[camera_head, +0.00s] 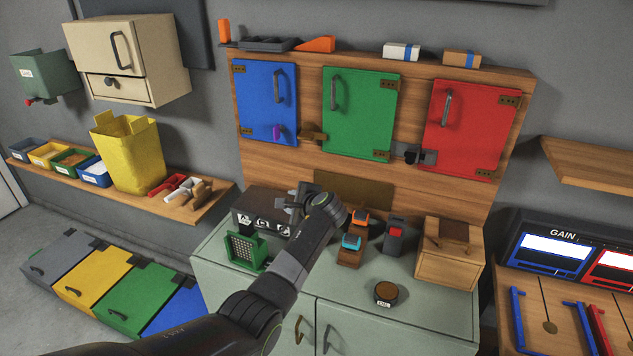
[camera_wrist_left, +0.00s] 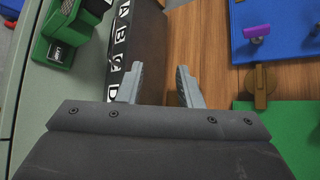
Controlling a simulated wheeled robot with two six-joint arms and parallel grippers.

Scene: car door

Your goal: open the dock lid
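No part is plainly marked as the dock lid, so I cannot tell which one it is. A dark brown box (camera_head: 245,207) with white letter tiles on its front stands at the left back of the grey-green cabinet top; it also shows in the left wrist view (camera_wrist_left: 146,35). My left gripper (camera_head: 290,205) is beside this box, partly covering its right end in the head view. In the left wrist view the gripper (camera_wrist_left: 159,88) has its two grey fingers apart, with nothing held. The left finger overlaps the box's lettered edge; contact is unclear. My right gripper is not in view.
A green grid-faced holder (camera_head: 246,251) stands left of my arm. Small orange, teal and red items and a wooden box (camera_head: 448,265) stand to the right. Blue, green (camera_head: 360,112) and red doors are on the wooden panel above. The cabinet front is fairly clear.

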